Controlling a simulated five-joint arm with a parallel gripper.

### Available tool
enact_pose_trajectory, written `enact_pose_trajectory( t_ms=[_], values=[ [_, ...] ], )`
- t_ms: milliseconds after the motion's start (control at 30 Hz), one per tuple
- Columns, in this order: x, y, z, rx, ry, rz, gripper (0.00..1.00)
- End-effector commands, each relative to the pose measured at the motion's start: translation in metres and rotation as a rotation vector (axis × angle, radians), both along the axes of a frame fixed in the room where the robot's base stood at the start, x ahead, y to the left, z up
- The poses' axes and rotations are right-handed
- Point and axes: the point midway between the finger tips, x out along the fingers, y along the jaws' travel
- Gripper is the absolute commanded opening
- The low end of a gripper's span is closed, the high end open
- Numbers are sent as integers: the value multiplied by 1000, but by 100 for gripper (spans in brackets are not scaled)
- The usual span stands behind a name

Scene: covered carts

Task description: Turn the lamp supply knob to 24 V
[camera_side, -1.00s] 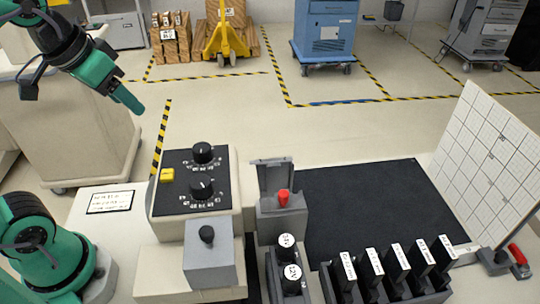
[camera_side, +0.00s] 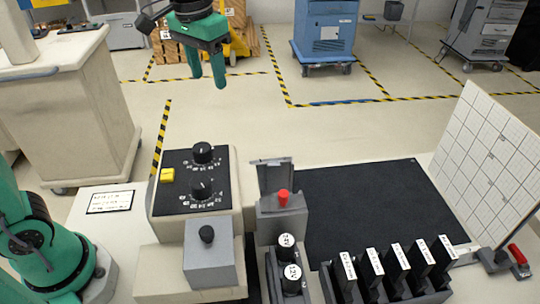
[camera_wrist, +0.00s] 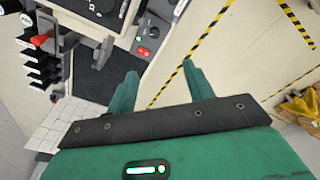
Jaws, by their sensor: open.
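A beige box with a sloped black panel carries two black knobs with printed scales, an upper knob (camera_side: 203,153) and a lower knob (camera_side: 202,188). The scale print is too small to read, and I cannot tell which knob is the lamp supply. A yellow block (camera_side: 167,175) sits at the panel's left edge. My gripper (camera_side: 207,82) is open and empty, high above and behind the box, with its fingers pointing down. In the wrist view my gripper (camera_wrist: 158,82) also shows apart and holding nothing; part of the black panel (camera_wrist: 105,10) is at the top.
A red switch (camera_side: 283,197) under a raised grey cover is to the right. Two caps marked 24V (camera_side: 287,241) and 12V (camera_side: 292,273) and several labelled black holders (camera_side: 393,262) stand nearby. The black mat (camera_side: 360,205) is clear.

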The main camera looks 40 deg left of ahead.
Motion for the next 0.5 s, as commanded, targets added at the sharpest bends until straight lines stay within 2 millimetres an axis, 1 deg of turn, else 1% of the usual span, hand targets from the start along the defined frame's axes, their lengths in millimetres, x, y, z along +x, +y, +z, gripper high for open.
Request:
enact_pose_trajectory(
  t_ms=[100,500],
  values=[
    [11,-7,-5,4,27,-4,52],
    [34,-23,-17,16,86,-13,52]
  ],
)
